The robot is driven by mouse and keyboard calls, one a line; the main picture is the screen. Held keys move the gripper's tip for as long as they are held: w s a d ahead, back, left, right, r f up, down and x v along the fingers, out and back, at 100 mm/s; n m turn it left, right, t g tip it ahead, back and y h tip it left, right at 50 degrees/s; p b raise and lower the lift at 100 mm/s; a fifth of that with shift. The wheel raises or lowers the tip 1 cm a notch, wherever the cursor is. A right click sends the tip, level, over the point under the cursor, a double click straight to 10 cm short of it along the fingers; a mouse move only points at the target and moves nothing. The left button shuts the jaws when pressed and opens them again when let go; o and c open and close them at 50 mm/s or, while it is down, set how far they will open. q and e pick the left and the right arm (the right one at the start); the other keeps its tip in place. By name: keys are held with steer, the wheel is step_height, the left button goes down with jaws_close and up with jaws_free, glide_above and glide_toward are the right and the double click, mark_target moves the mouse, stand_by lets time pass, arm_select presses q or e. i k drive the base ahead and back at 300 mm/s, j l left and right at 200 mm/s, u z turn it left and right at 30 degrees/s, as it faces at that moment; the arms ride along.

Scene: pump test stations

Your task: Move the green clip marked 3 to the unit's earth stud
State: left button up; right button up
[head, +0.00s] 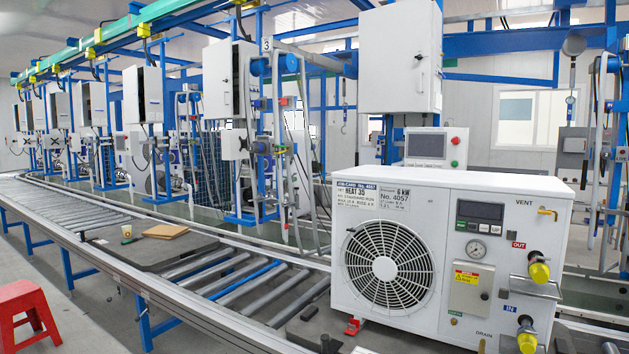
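The white unit (400,190), labelled No. 4057, stands upright on the line at the right, with its fan grille (388,264) and control panel (480,217) facing me. A small stud-like fitting (453,321) sits low on its front, left of the DRAIN label; I cannot tell for sure whether it is the earth stud. I cannot make out a green clip marked 3 anywhere in this view. Neither of my grippers is in view.
Yellow-capped ports (539,272) stick out at the unit's right. A red piece (353,325) sits at its lower left foot. A dark board (140,248) with a brown pad (165,231) lies on the roller line (240,285). A red stool (24,312) stands left.

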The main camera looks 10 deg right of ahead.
mark_target(282, 148)
steer(key=i+u, duration=0.15)
steer(key=u, duration=0.2)
steer(key=i+u, duration=0.15)
steer(key=u, duration=0.2)
steer(key=i+l+u, duration=0.15)
steer(key=u, duration=0.25)
